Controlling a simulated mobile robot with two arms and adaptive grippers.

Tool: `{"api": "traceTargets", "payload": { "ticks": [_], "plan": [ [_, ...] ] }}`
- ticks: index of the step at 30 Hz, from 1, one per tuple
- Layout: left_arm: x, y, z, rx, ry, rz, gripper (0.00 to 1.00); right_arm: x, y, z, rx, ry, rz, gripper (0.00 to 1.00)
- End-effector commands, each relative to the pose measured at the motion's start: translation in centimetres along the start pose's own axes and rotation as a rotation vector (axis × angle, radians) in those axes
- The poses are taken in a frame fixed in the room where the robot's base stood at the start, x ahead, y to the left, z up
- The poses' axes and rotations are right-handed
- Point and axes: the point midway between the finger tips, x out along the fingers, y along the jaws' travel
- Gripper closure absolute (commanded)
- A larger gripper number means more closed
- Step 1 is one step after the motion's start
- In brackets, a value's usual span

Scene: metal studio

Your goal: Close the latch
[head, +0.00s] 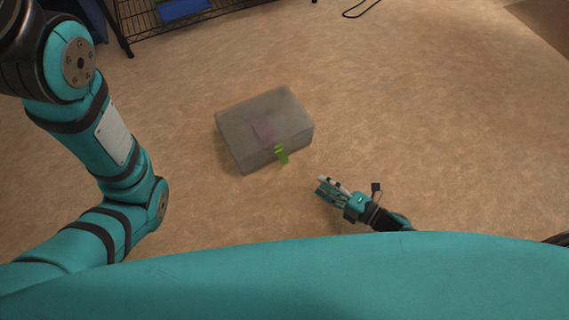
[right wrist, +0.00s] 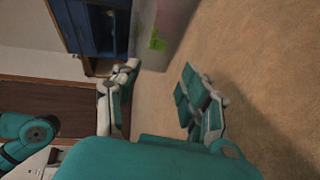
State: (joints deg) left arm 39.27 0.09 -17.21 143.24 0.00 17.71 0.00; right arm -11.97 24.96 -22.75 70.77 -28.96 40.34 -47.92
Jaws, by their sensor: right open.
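A grey closed box (head: 262,122) sits on the floor in the middle of the head view, with a faint purple patch on its lid. A small bright green latch (head: 281,154) is on its front edge; I cannot tell whether it is fastened. My right gripper (head: 325,188) is to the right of and nearer than the latch, apart from the box. In the right wrist view the right gripper's fingers (right wrist: 160,88) are spread and empty, with the green latch (right wrist: 157,41) beyond the gap and part of the box (right wrist: 176,18) behind it. My left gripper is out of view.
A dark wire rack (head: 140,22) with a blue bin (head: 185,10) stands at the far left. A thin black loop (head: 361,9) lies at the far right. Tan floor around the box is clear.

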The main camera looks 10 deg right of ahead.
Motion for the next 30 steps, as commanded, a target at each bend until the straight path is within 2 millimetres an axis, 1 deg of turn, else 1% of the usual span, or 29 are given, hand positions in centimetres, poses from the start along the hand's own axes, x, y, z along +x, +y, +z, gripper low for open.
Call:
{"api": "traceTargets", "payload": {
  "ticks": [1,12,15,18,21,24,30],
  "plan": [
    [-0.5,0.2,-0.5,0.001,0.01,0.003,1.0,1.3,-0.3,0.0,-0.001,0.001,0.005,0.56],
    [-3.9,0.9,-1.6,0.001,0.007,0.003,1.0,9.4,-0.4,0.1,0.0,-0.001,0.005,0.56],
    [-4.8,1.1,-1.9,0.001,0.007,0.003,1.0,11.4,-0.4,0.1,0.0,0.0,0.004,0.56],
    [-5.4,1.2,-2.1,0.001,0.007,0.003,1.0,12.9,-0.3,0.1,0.001,0.0,0.002,0.56],
    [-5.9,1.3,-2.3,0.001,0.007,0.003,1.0,14.1,-0.2,0.1,0.001,-0.002,0.002,0.56],
    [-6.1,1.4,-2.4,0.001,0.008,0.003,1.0,14.7,-0.1,0.0,0.002,-0.001,0.001,0.56],
    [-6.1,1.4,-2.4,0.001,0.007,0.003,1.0,15.0,0.0,0.0,0.003,-0.002,0.0,0.56]
  ]
}}
